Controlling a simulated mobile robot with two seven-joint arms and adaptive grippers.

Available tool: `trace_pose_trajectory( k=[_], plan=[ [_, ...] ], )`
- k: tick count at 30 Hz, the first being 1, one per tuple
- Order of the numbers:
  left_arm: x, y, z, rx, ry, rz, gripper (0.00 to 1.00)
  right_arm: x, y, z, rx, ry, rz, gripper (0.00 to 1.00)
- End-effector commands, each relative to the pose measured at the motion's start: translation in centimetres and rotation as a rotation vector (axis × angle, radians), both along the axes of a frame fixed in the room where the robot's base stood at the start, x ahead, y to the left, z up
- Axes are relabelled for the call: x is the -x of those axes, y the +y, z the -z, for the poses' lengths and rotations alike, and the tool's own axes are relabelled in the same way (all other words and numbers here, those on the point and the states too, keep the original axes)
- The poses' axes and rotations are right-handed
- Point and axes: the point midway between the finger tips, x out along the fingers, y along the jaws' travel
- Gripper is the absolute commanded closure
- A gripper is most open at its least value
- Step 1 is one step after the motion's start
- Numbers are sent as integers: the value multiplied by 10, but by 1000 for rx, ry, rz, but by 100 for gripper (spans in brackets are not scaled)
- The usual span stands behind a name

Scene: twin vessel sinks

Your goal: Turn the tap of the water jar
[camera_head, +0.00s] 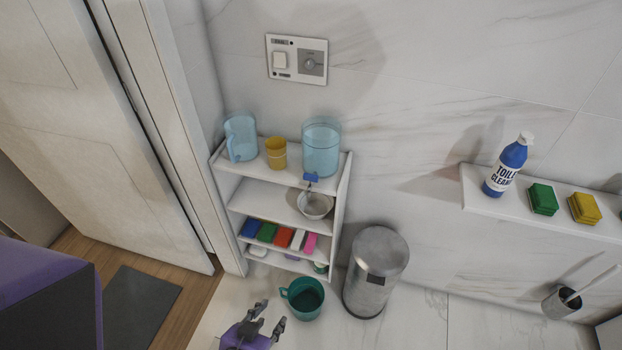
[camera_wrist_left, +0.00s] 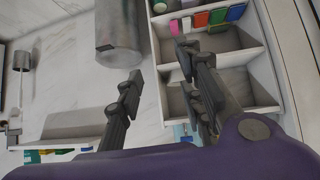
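The water jar (camera_head: 321,147) is a clear light-blue cylinder on the top of the white shelf unit, at its right end. Its small blue tap (camera_head: 311,177) sticks out at the front, low on the jar, above a metal bowl (camera_head: 316,205) on the shelf below. My left gripper (camera_head: 270,314) is low in the head view, well below the tap and beside a green mug. In the left wrist view its two fingers (camera_wrist_left: 160,62) are apart with nothing between them. The tap is not clearly visible in that view. My right gripper is not in view.
A blue jug (camera_head: 240,138) and a yellow cup (camera_head: 276,153) stand left of the jar. The green mug (camera_head: 303,298) and a metal bin (camera_head: 376,272) stand on the floor by the shelf unit (camera_head: 258,193). A wall shelf (camera_head: 485,204) holds a cleaner bottle and sponges.

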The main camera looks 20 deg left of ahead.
Motion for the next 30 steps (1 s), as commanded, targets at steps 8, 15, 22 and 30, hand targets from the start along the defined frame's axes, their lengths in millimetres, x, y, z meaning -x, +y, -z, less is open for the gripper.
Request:
trace_pose_trajectory(
  k=[8,15,22,30],
  plan=[
    [-177,-53,-67,619,-319,-136,66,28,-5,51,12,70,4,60],
    [-256,-37,-136,1177,-482,-363,66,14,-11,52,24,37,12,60],
    [-266,-4,-140,1451,-499,-575,66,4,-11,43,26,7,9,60],
    [-286,3,-140,1492,-509,-618,66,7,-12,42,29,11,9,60]
  ],
)
